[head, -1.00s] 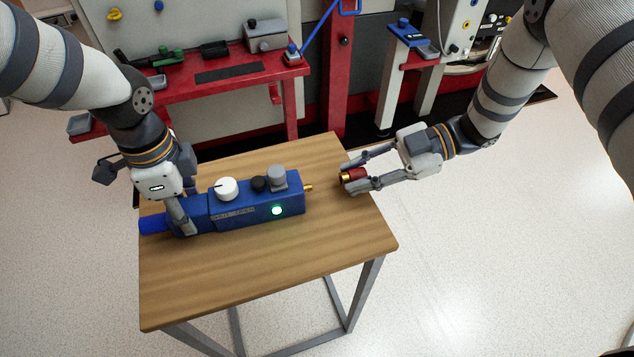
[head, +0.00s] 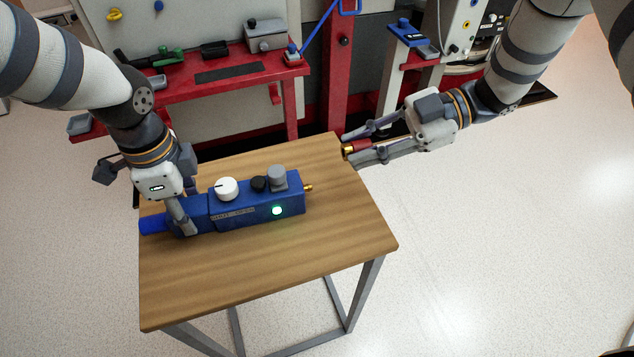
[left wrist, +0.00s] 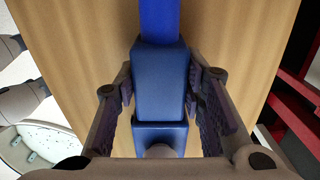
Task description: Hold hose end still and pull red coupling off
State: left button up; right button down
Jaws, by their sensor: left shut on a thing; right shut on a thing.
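The blue hose end (head: 255,205) is a boxy block with a white knob, a black knob, a grey knob and a lit green light. It lies on the wooden table with a brass tip (head: 308,188) at its right end. My left gripper (head: 186,228) is shut on its narrower left part, which also shows between the fingers in the left wrist view (left wrist: 160,80). My right gripper (head: 352,150) is shut on the red coupling (head: 362,146), which has a brass end. The coupling is apart from the brass tip, above the table's right back corner.
The wooden table (head: 270,270) is bare in front of the hose end. Behind it stands a red bench (head: 180,95) with tools and a grey box. A red post (head: 338,80) and a blue-topped stand (head: 405,35) are behind my right gripper.

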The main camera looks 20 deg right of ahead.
pick_arm(q)
jog(key=o, duration=1.4)
notch_tip(320, 180, up, 12)
jog(key=shift+f, duration=0.1)
